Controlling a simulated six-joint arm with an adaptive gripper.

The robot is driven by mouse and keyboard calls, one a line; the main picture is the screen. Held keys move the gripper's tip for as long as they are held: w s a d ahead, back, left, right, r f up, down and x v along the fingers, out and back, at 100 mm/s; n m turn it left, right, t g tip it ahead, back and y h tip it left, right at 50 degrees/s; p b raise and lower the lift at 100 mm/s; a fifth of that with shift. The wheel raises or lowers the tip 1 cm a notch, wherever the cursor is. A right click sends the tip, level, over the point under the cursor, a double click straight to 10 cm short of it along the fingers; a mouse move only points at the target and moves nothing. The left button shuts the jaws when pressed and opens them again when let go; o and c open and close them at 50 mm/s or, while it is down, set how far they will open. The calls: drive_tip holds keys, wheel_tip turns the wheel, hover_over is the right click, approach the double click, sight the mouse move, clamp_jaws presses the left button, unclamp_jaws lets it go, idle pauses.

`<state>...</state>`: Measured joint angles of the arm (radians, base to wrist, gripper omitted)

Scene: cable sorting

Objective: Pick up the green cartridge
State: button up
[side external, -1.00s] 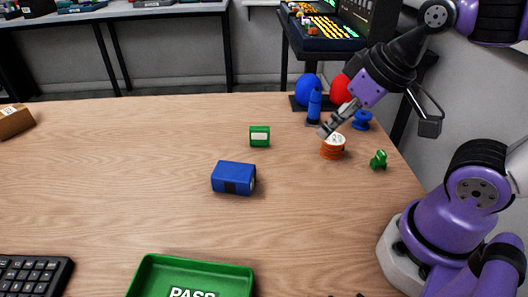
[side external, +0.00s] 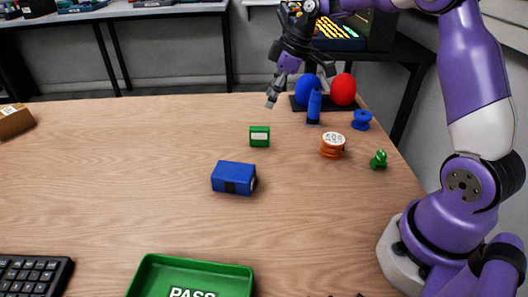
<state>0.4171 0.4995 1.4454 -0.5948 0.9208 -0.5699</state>
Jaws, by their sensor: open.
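The green cartridge (side external: 260,136) is a small green block with a pale label on its front. It stands on the wooden table near the middle. My gripper (side external: 271,102) hangs in the air, above and a little to the right of the cartridge in the picture. Its fingers point down and to the left. It is open and empty, and apart from the cartridge. Nothing hides the cartridge.
A blue box (side external: 233,178) lies in front of the cartridge. To the right are an orange spool (side external: 332,146), a blue spool (side external: 361,120), a green figure (side external: 379,160) and a blue cylinder (side external: 314,107). A green tray (side external: 160,263) is at the front.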

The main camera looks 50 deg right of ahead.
hover_over(260, 127)
drive_tip(key=s, duration=0.1)
drive_tip(key=f, duration=0.4)
drive_tip(key=shift+d+f, duration=0.35)
drive_tip(key=shift+d, duration=0.05)
drive_tip(key=x, duration=0.5)
drive_tip(key=shift+s+d+f, duration=0.1)
drive_tip(key=shift+s+f, duration=0.1)
drive_tip(key=shift+f, duration=0.25)
clamp_jaws()
